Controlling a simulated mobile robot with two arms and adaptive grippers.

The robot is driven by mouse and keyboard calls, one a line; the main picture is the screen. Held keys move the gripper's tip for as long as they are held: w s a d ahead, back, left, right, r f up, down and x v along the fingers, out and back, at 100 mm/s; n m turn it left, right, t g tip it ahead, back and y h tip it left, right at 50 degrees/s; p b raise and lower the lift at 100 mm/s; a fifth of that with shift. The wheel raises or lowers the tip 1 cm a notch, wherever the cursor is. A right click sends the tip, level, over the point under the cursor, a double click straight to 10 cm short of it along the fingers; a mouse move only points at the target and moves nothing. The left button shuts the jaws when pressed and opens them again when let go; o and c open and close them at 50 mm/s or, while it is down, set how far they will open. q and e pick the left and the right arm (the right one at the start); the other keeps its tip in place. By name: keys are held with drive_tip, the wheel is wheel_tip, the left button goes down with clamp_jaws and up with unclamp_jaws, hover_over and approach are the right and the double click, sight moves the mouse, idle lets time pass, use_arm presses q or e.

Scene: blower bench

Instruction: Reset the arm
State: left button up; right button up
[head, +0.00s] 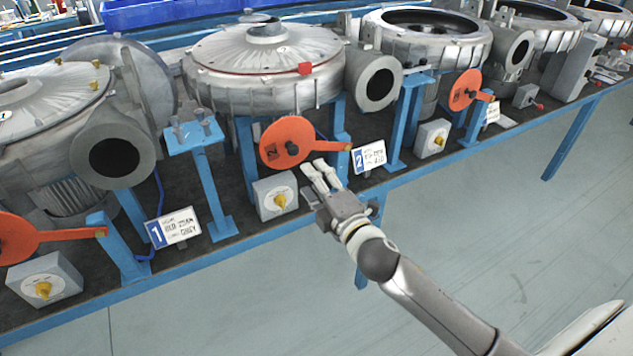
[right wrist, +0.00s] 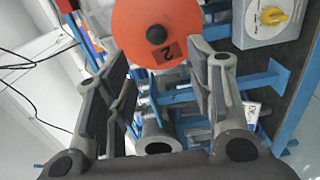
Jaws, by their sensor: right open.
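My right gripper (head: 322,180) is open and empty in front of the second station, just below its orange disc lever (head: 285,143) marked 2. In the right wrist view the gripper (right wrist: 160,90) has its two fingers spread apart, with the orange disc (right wrist: 150,25) beyond and between them. The disc's arm points right in the head view. The grey switch box (head: 272,197) with a yellow knob (head: 281,201) is left of the gripper. The box also shows in the right wrist view (right wrist: 255,38). My left gripper is out of view.
Several grey blowers (head: 262,65) stand along the blue-framed bench (head: 250,246). Blue number signs, 1 (head: 172,229) and 2 (head: 368,157), stand near the front edge. Other orange levers (head: 20,238) and (head: 466,90) flank this station. The floor in front is clear.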

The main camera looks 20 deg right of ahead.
drive_tip(key=shift+s, duration=0.15)
idle(0.3)
drive_tip(key=s+d+f+m+g+h, duration=0.1)
drive_tip(key=d+f+m+g, duration=0.15)
drive_tip(key=f, duration=0.95)
drive_tip(key=s+d+f+m+g, duration=0.1)
drive_tip(key=s+f+m+g, duration=0.15)
drive_tip(key=f, duration=1.05)
drive_tip(key=s+d+f+m+g, duration=0.1)
drive_tip(key=s+f+m+g, duration=0.1)
drive_tip(key=s+f, duration=0.45)
drive_tip(key=s+f+m+g, duration=0.2)
drive_tip(key=s+f, duration=0.1)
drive_tip(key=f, duration=0.6)
drive_tip(key=s+a+f+m+g, duration=0.1)
drive_tip(key=s+f+m+g, duration=0.1)
drive_tip(key=s+f, duration=0.4)
drive_tip(key=s+a+f+m+g, duration=0.2)
drive_tip(key=s+f, duration=0.5)
drive_tip(key=s, duration=1)
drive_tip(key=s+a+f+m+g, duration=0.1)
drive_tip(key=s+f+m+g, duration=0.2)
drive_tip(key=s+f, duration=0.4)
drive_tip(key=s+g, duration=0.1)
drive_tip(key=s, duration=0.4)
drive_tip(key=shift+s+a+f, duration=0.2)
drive_tip(key=shift+s+a, duration=0.05)
